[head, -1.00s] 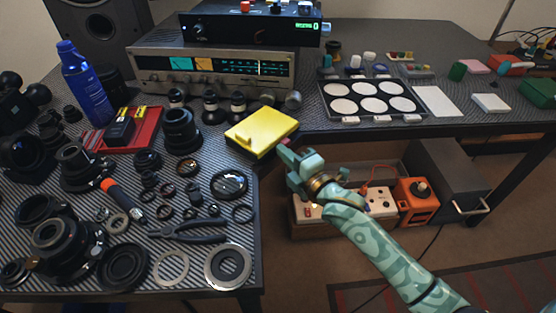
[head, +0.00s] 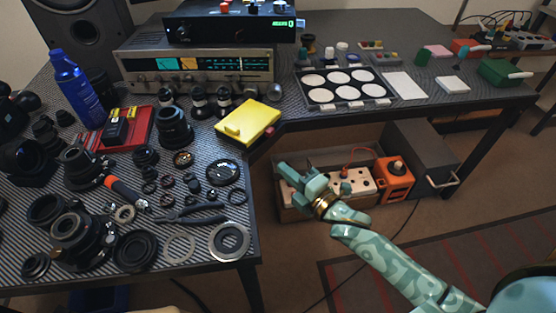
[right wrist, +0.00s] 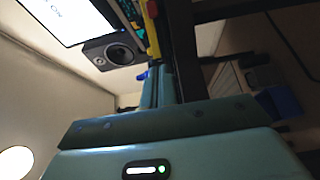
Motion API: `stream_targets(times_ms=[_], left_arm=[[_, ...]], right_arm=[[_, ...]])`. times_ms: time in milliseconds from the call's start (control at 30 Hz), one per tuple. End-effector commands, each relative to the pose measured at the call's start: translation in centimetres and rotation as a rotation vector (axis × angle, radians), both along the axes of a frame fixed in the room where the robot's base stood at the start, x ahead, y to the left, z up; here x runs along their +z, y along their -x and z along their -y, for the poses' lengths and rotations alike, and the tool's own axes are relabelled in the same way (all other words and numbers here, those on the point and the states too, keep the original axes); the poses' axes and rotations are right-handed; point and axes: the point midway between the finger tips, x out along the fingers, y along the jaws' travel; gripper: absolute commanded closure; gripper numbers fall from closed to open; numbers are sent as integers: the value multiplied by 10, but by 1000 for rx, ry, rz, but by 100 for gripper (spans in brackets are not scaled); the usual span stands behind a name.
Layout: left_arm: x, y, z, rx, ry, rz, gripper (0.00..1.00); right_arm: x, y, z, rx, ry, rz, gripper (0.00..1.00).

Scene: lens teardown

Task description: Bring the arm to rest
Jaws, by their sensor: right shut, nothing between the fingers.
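My right gripper (head: 296,180) is in the head view, out in the air in front of the table corner, below and right of the yellow box. It is shut and empty. My patterned right arm reaches it from the lower right. In the right wrist view, the shut gripper (right wrist: 162,88) points up the picture, with nothing held. My left gripper is not in the head view.
The table (head: 243,203) is crowded on the left with lens parts, pliers (head: 190,214) and a blue bottle (head: 76,88). The yellow box (head: 248,122) sits at its inner corner. Below stand an orange box (head: 395,182) and a grey cabinet (head: 424,157).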

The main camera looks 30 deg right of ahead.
Motion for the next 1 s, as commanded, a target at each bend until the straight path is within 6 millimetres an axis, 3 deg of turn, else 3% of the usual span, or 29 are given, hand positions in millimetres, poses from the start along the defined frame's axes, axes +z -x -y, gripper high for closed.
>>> stream_targets(times_ms=[633,767,867,900,1000], left_arm=[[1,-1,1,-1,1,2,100],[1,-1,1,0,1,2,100],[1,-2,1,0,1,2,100],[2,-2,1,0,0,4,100],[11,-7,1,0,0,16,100]], right_arm=[[0,5,1,0,-5,-1,100],[-3,5,3,-6,-104,-41,100],[-53,9,18,-66,-271,-207,100],[-81,14,25,-106,-337,-289,100],[-150,46,43,-235,-498,-501,100]])
